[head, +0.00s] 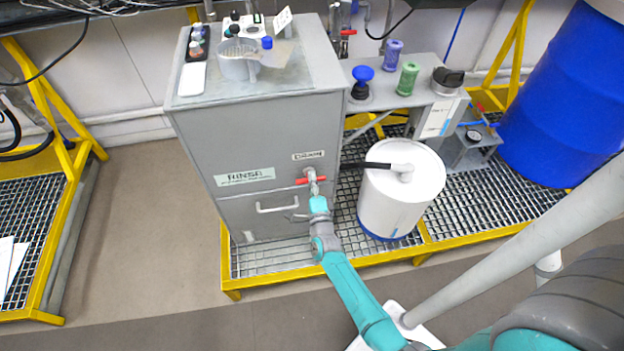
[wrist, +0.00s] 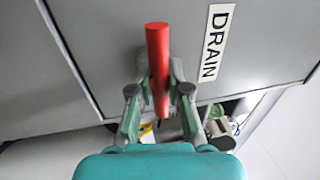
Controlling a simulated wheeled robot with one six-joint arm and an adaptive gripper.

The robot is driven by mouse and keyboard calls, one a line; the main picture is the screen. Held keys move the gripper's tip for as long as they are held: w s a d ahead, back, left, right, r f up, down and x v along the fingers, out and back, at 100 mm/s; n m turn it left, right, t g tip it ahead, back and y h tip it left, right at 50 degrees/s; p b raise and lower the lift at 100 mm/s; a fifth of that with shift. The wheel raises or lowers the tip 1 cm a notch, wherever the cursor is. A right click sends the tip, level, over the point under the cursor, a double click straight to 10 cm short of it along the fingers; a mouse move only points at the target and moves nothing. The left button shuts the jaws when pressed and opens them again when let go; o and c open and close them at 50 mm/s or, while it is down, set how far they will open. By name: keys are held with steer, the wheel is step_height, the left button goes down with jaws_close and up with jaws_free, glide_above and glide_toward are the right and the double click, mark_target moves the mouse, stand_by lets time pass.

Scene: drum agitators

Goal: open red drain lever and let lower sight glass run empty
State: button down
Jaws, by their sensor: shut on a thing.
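The red drain lever (head: 303,181) sits on the front of the grey cabinet, just below a label reading DRAIN (head: 308,155). In the wrist view the lever is a red bar (wrist: 158,60) running up the picture, left of the DRAIN label (wrist: 217,42). My gripper (wrist: 159,88) is shut on the lever, with one finger on each side of it. In the head view my gripper (head: 312,186) reaches the lever from below and hides part of it. I cannot make out a lower sight glass in either view.
The grey cabinet (head: 262,130) has a RINSE label and a front handle (head: 277,206). A white drum (head: 383,205) with a dark hose stands right of my arm on the yellow-edged grating. A blue drum (head: 560,100) stands far right. Open floor (head: 140,220) lies left.

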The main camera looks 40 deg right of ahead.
stand_by(0.3)
steer(key=c, duration=1.1)
jaws_free()
steer(key=v, duration=1.2)
